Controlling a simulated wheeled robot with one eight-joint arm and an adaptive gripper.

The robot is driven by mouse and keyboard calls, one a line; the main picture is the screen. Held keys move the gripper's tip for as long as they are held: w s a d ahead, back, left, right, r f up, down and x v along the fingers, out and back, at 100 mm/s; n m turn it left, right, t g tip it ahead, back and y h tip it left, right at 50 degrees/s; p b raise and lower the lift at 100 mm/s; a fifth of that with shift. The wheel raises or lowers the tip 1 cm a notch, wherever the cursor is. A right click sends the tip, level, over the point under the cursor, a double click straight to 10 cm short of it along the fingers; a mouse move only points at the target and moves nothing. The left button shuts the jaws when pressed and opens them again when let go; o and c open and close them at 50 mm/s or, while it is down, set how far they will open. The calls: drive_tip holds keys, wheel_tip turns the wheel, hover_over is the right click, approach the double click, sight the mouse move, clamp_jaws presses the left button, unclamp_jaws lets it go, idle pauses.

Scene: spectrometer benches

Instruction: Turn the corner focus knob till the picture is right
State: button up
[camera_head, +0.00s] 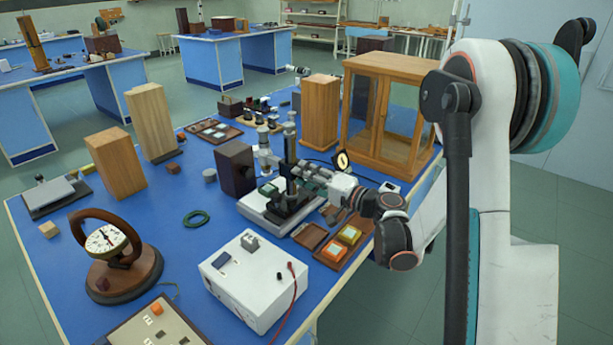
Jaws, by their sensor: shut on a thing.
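A microscope-like instrument (286,150) with a dark upright column and grey tubes stands on a white base (262,212) near the right side of the blue bench. My gripper (306,171) reaches in from the right at the column's mid height. Its dark fingers are shut on a small part at the instrument's side, which I take to be the focus knob. The fingers hide the knob, so its turn cannot be read.
A glazed wooden cabinet (366,152) and a wooden block (320,112) stand close behind my gripper. A tray with orange and green pieces (332,262) lies below my forearm. A white power box (254,282) stands in front. A dark block (236,168) is left of the instrument.

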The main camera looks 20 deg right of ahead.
drive_tip(key=shift+m, duration=1.2)
drive_tip(key=o, duration=1.1)
drive_tip(key=v, duration=1.2)
